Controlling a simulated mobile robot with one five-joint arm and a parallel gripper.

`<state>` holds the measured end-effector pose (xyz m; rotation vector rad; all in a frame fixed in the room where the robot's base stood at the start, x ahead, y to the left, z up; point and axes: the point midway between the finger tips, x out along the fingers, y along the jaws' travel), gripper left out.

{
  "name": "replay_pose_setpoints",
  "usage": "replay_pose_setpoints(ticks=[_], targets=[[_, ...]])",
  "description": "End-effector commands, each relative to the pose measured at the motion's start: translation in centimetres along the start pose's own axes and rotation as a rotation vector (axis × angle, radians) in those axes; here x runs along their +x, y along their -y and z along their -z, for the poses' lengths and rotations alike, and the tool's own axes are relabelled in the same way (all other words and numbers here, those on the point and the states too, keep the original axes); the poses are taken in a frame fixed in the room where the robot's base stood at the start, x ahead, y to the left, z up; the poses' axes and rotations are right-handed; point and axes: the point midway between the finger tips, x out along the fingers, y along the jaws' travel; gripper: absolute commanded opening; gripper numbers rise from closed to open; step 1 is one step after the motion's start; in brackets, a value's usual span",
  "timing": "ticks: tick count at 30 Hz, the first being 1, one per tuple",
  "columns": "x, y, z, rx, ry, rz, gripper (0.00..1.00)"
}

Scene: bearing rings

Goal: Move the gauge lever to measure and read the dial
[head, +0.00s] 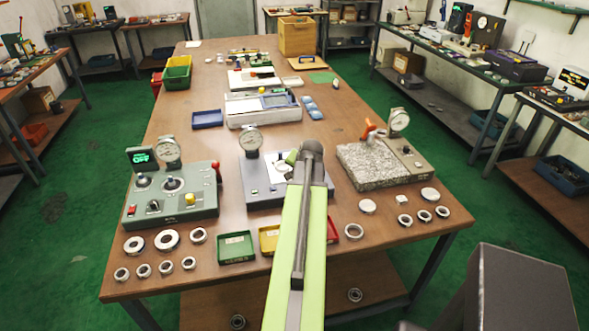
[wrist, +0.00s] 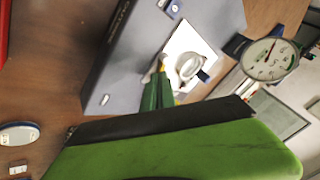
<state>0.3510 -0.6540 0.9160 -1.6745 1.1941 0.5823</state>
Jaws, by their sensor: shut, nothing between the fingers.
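The middle gauge (head: 262,190) is a grey base with an upright dial (head: 250,140). My gripper (head: 291,157) is over its right part, fingers shut and empty. In the wrist view the fingers (wrist: 158,78) are close to a metal ring (wrist: 190,66) on a white plate (wrist: 186,45); contact cannot be told. The dial (wrist: 270,58) there is tilted and small; I cannot read its value. The middle gauge's lever is not clearly seen. The left gauge (head: 172,205) has a red knob (head: 216,166). The right gauge on granite (head: 375,170) has an orange lever (head: 368,129).
Loose rings (head: 167,239) lie at the front left, others (head: 424,215) at the front right. Green (head: 236,247), yellow and red trays stand at the front, partly behind my arm. A grey instrument case (head: 262,110) and a blue tray (head: 207,119) are behind the gauges.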

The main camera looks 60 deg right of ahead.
Motion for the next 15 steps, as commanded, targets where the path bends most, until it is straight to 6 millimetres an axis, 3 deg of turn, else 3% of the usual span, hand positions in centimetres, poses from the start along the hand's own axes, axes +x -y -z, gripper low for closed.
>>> replay_pose_setpoints(ticks=[1, 3, 9, 15], targets=[[-2.0, 0.6, -0.2, 0.0, 0.001, 0.001, 0.0], [-3.8, 1.3, -0.4, 0.0, 0.002, 0.001, 0.0], [-8.2, 2.9, -1.5, -0.001, 0.005, 0.003, 0.0], [-9.6, 3.4, -2.2, -0.002, 0.006, 0.004, 0.0]])
